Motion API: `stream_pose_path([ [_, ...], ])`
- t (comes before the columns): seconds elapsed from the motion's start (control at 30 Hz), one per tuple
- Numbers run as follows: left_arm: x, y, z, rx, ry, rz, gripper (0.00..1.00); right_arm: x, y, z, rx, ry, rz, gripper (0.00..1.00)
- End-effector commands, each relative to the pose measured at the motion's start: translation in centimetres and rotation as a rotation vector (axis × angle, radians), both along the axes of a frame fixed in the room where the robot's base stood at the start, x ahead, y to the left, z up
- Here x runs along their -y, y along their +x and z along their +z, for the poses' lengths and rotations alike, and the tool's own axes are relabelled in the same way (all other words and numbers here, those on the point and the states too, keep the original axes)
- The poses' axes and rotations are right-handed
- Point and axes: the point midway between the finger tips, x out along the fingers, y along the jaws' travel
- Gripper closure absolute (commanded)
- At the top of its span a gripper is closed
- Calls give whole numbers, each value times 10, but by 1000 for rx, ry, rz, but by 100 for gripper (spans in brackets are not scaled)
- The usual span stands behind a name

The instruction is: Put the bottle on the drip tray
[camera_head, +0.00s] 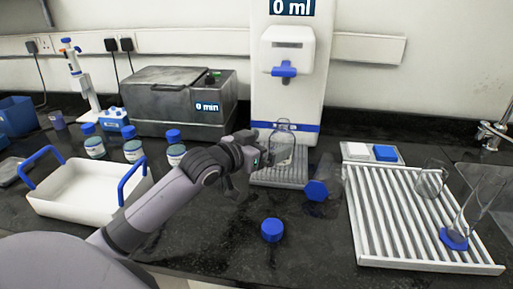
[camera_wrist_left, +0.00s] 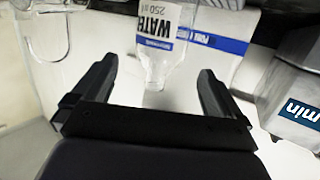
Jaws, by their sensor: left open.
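The clear bottle (camera_head: 284,152) appears to stand on the grey slatted drip tray (camera_head: 290,180), below the white dispenser's blue spout. It shows in the left wrist view (camera_wrist_left: 160,60) with a "WATER 250 ml" label, ahead of and between the spread fingers. My left gripper (camera_head: 262,162) is open, just left of the bottle in the head view; it also shows in the left wrist view (camera_wrist_left: 158,78). A gap shows between the fingers and the bottle. The bottle's lower part is partly hidden in the head view. My right gripper is not in view.
A clear cylinder with a blue base (camera_head: 316,191) lies right of the tray. A blue cap (camera_head: 272,230) is on the counter in front. A white drying rack (camera_head: 400,225) holds glassware on the right. A white blue-handled basin (camera_head: 80,195) and several blue-capped bottles are left.

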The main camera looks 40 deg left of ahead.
Motion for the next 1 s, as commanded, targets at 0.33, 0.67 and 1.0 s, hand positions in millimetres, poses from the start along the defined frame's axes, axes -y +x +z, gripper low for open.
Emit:
stream_pose_path([
  [0.33,-4,-32,6,0,1,0,0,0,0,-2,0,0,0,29],
  [0.67,-5,-34,7,0,0,0,0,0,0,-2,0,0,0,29],
  [1.0,-5,-34,7,0,0,0,0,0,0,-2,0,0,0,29],
])
